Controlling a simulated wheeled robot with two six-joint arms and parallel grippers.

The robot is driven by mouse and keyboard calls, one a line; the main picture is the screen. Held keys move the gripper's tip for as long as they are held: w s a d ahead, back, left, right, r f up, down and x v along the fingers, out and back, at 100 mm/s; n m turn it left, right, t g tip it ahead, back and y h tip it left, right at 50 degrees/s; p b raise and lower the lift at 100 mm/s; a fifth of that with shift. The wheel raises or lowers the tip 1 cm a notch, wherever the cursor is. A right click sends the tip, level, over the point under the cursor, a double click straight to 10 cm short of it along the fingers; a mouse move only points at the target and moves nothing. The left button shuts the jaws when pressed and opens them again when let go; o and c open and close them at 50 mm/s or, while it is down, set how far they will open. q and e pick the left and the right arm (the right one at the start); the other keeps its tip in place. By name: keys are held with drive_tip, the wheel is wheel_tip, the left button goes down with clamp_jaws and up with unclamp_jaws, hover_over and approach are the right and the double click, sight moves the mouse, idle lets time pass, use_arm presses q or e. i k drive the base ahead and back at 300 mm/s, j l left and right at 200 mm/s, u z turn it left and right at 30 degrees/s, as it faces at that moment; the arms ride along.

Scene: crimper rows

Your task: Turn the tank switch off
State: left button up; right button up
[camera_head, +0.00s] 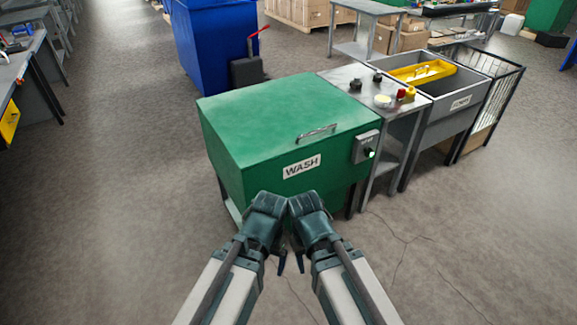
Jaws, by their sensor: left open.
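A green tank (260,120) with a white WASH label (301,166) stands ahead of me, its lid down with a metal handle (317,133) near the front edge. A small grey switch box (361,149) is on the tank's front at the right corner. A bright green light (371,154) shows on it. The position of its knob is too small to tell. My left gripper (281,264) is open, low in front of the tank and apart from the switch. My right gripper (300,262) is beside it, pointing down, and its jaws are too small to read.
A grey metal table (345,76) with small items adjoins the tank on the right, then a grey sink (465,114) with a yellow tray (425,72). A blue bin (205,50) and a pallet jack (246,72) stand behind. The floor left and right is clear.

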sight(368, 151)
drive_tip(key=i+l+z, duration=0.4)
drive_tip(key=i+l, duration=0.3)
drive_tip(key=l, duration=0.25)
drive_tip(key=i+l+z, duration=0.35)
drive_tip(key=i+l, duration=0.35)
drive_tip(key=i, duration=0.05)
